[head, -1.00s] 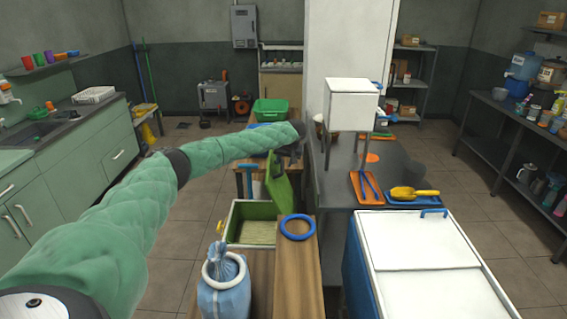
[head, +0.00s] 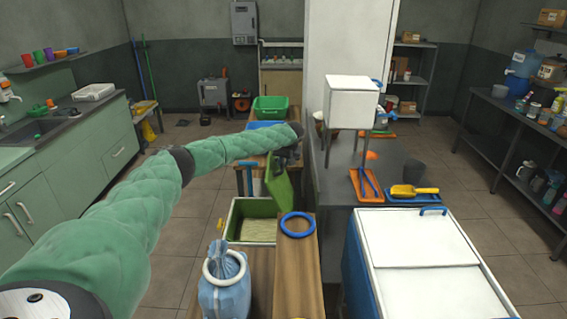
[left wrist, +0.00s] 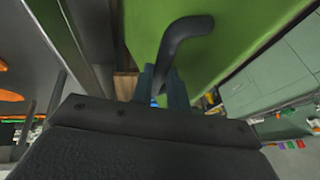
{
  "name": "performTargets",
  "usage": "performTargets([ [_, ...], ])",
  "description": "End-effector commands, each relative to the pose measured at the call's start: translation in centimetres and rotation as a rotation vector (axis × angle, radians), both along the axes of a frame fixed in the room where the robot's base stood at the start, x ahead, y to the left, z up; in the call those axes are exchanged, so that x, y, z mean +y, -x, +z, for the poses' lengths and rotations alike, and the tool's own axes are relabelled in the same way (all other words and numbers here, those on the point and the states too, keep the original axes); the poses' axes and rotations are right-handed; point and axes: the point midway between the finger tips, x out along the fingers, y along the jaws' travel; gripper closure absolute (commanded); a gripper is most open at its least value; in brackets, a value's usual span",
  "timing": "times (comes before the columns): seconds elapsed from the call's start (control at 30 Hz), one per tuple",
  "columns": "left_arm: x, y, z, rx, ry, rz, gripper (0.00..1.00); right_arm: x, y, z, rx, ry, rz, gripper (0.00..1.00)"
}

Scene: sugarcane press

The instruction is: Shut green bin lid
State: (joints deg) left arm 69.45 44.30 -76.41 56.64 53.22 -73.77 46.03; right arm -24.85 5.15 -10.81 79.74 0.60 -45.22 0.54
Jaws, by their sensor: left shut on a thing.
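The green bin (head: 238,208) stands open in the middle of the head view, with a pale layer inside. Its green lid (head: 281,190) is raised and steeply tilted at the bin's right side. My left gripper (head: 283,160) is at the upper part of the lid. In the left wrist view, the gripper (left wrist: 165,92) is shut on the dark bent handle (left wrist: 180,38) of the lid (left wrist: 235,28). The fingertips are partly hidden by the gripper body. My right gripper is not in view.
A wooden board (head: 297,265) with a blue ring (head: 298,225) lies in front, right of the bin. A blue jug (head: 224,285) stands in front of the bin. A white-topped chest (head: 420,240) and a dark table (head: 400,165) are to the right. Open floor lies left.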

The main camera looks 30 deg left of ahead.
Motion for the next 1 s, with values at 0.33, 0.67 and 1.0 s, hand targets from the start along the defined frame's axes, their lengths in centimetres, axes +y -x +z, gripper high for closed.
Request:
performTargets([
  [0.33, 2.3, 1.4, -0.7, -0.035, 0.059, 0.003, 1.00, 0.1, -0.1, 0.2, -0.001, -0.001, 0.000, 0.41],
  [0.67, 6.9, 4.2, -2.8, -0.124, 0.202, 0.006, 1.00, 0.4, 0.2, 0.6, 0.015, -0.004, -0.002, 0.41],
  [1.0, 11.0, 6.7, -5.7, -0.214, 0.348, 0.004, 1.00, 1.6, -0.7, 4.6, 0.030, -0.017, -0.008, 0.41],
])
